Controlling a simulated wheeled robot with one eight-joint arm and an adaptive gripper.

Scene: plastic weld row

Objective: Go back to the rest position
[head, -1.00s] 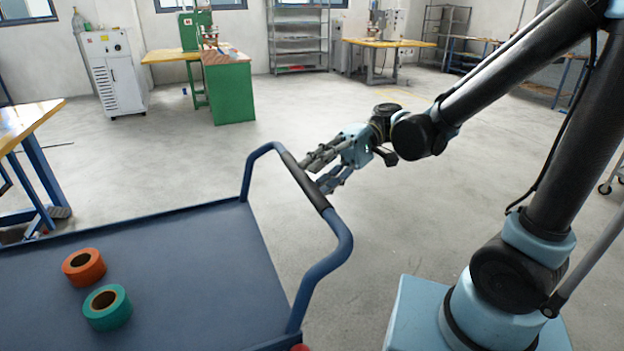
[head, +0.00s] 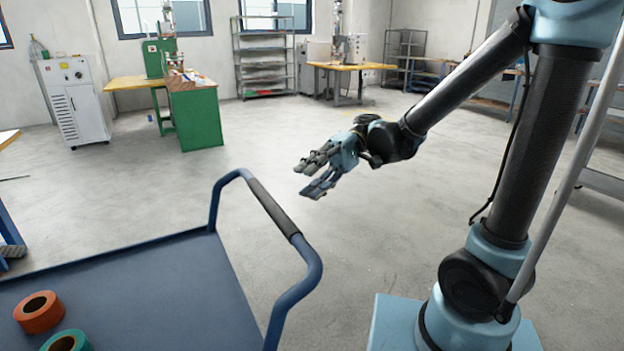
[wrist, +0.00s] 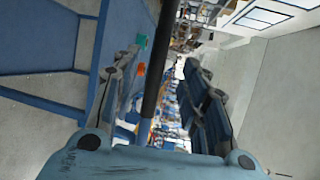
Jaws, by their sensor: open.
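My gripper (head: 312,177) hangs in the air in the head view, just beyond the handle of the blue cart. Its fingers point left, are apart and have nothing between them. In the wrist view the open fingers (wrist: 165,85) stand on both sides, with the dark handle grip showing in the gap behind them. My arm comes down from the upper right.
The blue cart (head: 150,295) with its handle (head: 272,208) stands at the lower left. An orange tape roll (head: 39,312) and a teal tape roll (head: 67,342) sit on it. A green cabinet bench (head: 195,118) and a white machine (head: 72,100) stand behind. The middle floor is clear.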

